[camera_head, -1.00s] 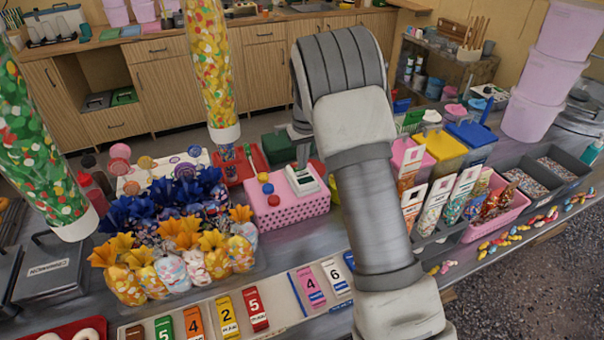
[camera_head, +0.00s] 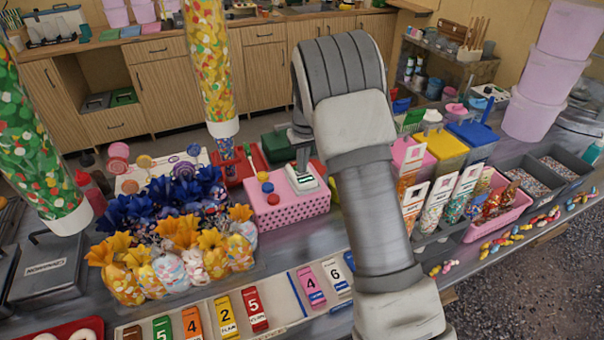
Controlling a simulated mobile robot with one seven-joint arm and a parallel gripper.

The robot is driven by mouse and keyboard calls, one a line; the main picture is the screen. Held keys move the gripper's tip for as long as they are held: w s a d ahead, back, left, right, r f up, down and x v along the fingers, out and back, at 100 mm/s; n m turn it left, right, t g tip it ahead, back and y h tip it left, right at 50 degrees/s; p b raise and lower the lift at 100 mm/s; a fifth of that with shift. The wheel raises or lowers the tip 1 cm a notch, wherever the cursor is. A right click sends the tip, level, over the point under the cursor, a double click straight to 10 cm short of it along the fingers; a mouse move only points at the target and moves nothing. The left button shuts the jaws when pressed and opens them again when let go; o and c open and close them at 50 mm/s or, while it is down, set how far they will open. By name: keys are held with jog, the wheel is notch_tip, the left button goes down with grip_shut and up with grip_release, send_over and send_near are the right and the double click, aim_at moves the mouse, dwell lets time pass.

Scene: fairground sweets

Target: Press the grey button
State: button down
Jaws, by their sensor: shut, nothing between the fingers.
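A pink perforated box (camera_head: 290,212) stands on the counter in the middle of the view. My gripper (camera_head: 303,169) is shut and empty, pointing down at the top of this block. Whether it touches is too small to tell.
Yellow and blue wrapped sweet bags (camera_head: 170,245) crowd the left. A clear tube of sweets (camera_head: 210,65) hangs behind. Numbered cards (camera_head: 254,310) lie in front. A pink tray (camera_head: 490,215) and a yellow-lidded bin (camera_head: 446,145) stand to the right of my arm.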

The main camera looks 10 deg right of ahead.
notch_tip(320, 180, up, 8)
jog(key=p, duration=0.5)
dwell(0.5)
